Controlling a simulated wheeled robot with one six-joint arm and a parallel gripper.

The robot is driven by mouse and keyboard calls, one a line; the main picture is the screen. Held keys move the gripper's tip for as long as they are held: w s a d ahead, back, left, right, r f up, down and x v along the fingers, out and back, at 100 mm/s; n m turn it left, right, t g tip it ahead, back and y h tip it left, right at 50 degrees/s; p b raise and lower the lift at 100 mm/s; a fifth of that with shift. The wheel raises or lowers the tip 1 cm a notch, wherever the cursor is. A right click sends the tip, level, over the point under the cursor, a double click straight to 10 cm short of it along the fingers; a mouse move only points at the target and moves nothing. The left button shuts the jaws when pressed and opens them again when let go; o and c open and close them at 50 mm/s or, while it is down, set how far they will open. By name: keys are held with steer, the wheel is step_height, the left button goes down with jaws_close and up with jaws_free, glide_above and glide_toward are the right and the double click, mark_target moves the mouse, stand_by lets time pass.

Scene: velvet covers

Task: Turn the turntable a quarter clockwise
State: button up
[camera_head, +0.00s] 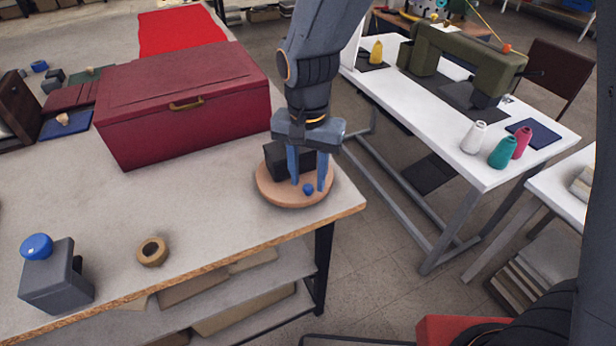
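The turntable (272,192) is a round, light wooden disc near the right front corner of the workbench. A black block (276,158) stands on its back left part. A small blue knob (308,189) is on its front part. My gripper (308,183) points down over the turntable, with its two blue fingers apart. The knob shows between and slightly in front of the fingertips, with a gap on each side. I cannot tell whether the fingertips are low enough to flank it. The fingers hide part of the block and of the disc's back right.
A large dark red box (185,125) stands left of the turntable. A tape roll (152,252) and a grey block with a blue knob (56,280) lie at the front left. A white table (440,140) with a sewing machine is at right. Bare benchtop lies left of the turntable.

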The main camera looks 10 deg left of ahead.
steer(key=shift+f, duration=0.75)
jaws_close()
